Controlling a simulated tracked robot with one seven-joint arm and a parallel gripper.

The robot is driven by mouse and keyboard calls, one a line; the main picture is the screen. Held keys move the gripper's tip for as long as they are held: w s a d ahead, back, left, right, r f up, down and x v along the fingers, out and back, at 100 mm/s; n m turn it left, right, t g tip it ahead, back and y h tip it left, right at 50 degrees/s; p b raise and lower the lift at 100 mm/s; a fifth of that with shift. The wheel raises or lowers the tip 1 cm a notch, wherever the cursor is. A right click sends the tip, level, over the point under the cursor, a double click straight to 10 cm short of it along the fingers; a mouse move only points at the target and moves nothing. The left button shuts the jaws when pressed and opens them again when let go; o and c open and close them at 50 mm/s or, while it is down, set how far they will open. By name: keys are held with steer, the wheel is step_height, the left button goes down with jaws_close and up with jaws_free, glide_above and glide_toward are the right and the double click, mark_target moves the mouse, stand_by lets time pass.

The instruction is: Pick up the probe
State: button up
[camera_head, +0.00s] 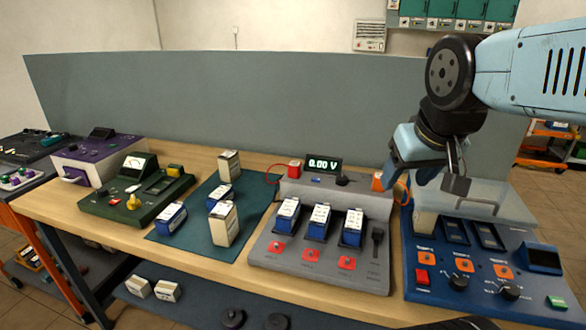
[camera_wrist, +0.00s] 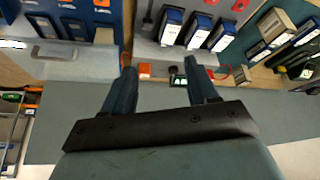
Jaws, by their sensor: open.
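I cannot single out the probe for certain. A red block (camera_head: 294,168) with a red cable looping to its left stands at the back left of the grey test station (camera_head: 290,255). An orange block (camera_head: 377,181) stands at its back right, close to my gripper, with an orange cable near it. A small black piece (camera_head: 342,180) lies between them, by the display (camera_head: 323,164) reading 0.00 V. My gripper (camera_head: 408,180) is open above the gap between the grey station and the blue station. In the wrist view its fingers (camera_wrist: 160,68) are apart with nothing held between them.
The blue station (camera_head: 485,265) has a raised clear cover (camera_head: 480,198). Several blue-and-white batteries (camera_head: 320,218) stand in the grey station. A green mat (camera_head: 188,236) holds more batteries, and a grey panel (camera_head: 220,105) stands behind the bench.

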steer(key=shift+o, duration=1.1)
steer(key=w+d+f+n+g+h, duration=0.2)
steer(key=w+f+n+g+h, duration=0.1)
steer(key=w+f+n+h, duration=0.2)
steer(key=shift+w+d+f+n, duration=0.25)
steer(key=shift+w+f+n, duration=0.35)
steer(key=shift+n, duration=0.5)
steer(key=n+t+h, duration=0.1)
steer(key=n+t, duration=1.2)
steer(key=n, duration=1.1)
glide_toward(293, 171)
steer(key=shift+v, duration=0.8)
steer(key=x, duration=0.8)
steer(key=shift+w+f, duration=0.15)
steer(key=shift+w, duration=0.05)
steer(key=shift+x, duration=2.65)
